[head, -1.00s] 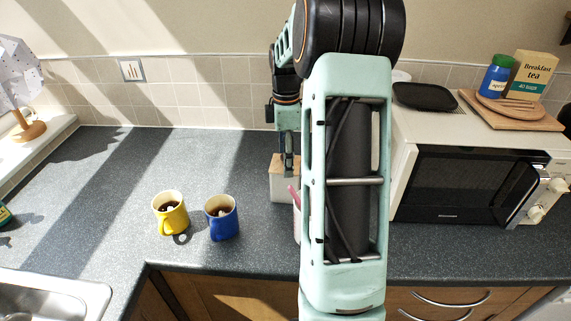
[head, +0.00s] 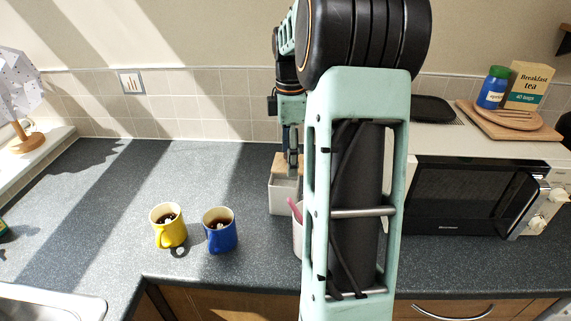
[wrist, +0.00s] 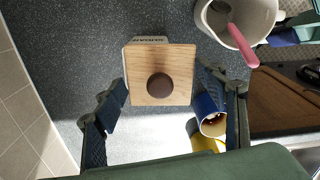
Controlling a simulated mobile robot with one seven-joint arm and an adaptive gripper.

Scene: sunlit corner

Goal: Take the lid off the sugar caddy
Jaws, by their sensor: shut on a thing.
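The sugar caddy (head: 283,203) is a pale box on the worktop, partly hidden by my arm in the head view. Its square wooden lid (wrist: 140,60), with a round brown knob (wrist: 159,86), fills the middle of the wrist view. Part of the caddy's lettered pale side (wrist: 150,40) shows past the lid's far edge. My gripper (wrist: 160,95) is shut on the lid, one finger at each side. In the head view the lid (head: 280,163) is just above the caddy, with a greyish top area showing below it.
A blue mug (head: 220,232) and a yellow mug (head: 168,228) stand to the left. A pale pot (wrist: 215,22) with a pink-handled utensil is close beside the caddy. The microwave (head: 450,195) stands right of my arm. The worktop (head: 130,190) at left is mostly clear.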

